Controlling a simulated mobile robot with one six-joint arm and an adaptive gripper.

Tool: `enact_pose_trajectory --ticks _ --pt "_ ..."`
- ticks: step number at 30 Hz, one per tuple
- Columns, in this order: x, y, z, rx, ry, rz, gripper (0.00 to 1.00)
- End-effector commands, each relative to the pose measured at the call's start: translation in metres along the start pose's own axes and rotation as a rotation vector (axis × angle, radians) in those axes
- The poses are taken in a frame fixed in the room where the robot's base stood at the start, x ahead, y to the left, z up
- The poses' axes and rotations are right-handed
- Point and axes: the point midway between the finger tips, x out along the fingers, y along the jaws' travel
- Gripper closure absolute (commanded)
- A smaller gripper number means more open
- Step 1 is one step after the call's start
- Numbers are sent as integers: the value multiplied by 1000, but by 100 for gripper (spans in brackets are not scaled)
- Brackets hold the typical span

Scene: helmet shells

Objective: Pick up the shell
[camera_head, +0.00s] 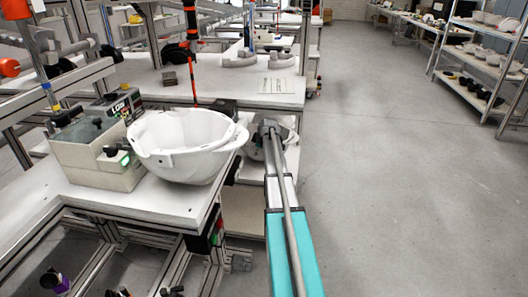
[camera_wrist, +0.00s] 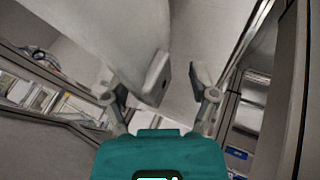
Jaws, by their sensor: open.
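A white helmet shell (camera_head: 186,150) sits open side up on the near white table, close to its right edge. My gripper (camera_head: 267,128) is just right of the shell in the head view, near its rim. In the wrist view my gripper (camera_wrist: 157,84) is open, with fingers apart on the left and right. The pale shell (camera_wrist: 100,32) fills the upper left there, and a part of its rim hangs between the fingers, nearer the left one. I cannot tell whether a finger touches it.
A beige box device (camera_head: 98,158) with a display stands left of the shell. The near table's edge (camera_head: 200,212) lies below it. Another bench (camera_head: 245,90) stands behind. A shelf rack (camera_head: 490,62) with more shells is at the far right. The grey floor between is clear.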

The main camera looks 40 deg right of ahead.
Motion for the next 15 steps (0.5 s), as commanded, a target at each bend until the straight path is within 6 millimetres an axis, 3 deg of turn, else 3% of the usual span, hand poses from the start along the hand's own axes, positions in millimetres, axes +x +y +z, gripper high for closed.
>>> enact_pose_trajectory --ticks 6,15 --pt "17 0 0 -1 0 0 25" --pt "18 0 0 0 0 0 25"
